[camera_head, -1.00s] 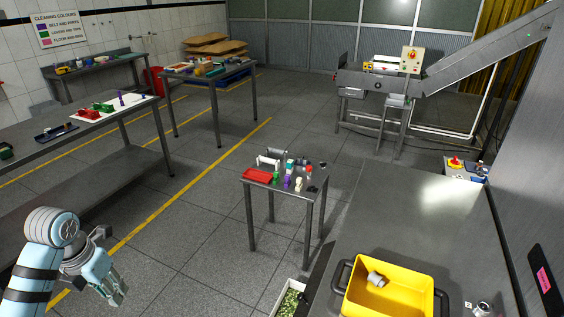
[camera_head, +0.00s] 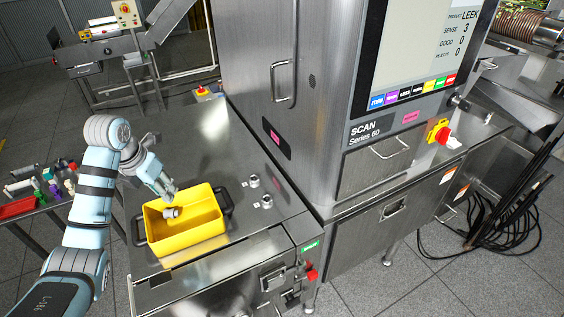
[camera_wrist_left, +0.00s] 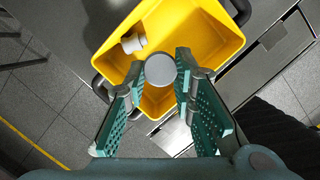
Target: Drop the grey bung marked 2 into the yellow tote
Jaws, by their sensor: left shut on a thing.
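The yellow tote (camera_head: 202,240) stands on the steel table, and its open inside fills the upper part of the left wrist view (camera_wrist_left: 205,35). My left gripper (camera_head: 168,187) is over the tote's far side, pointing down. It is shut on a round grey bung (camera_wrist_left: 160,70), held between the fingertips in the left wrist view. Its number does not show. Another grey bung (camera_head: 171,212) lies in the tote and also shows in the left wrist view (camera_wrist_left: 132,43). My right gripper is not in view.
Two metal pieces (camera_head: 253,181) (camera_head: 267,202) with small labels stand on the table right of the tote. The steel scanner cabinet (camera_head: 300,100) rises behind them. A red tray (camera_head: 18,208) and small coloured objects are on a side table at left.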

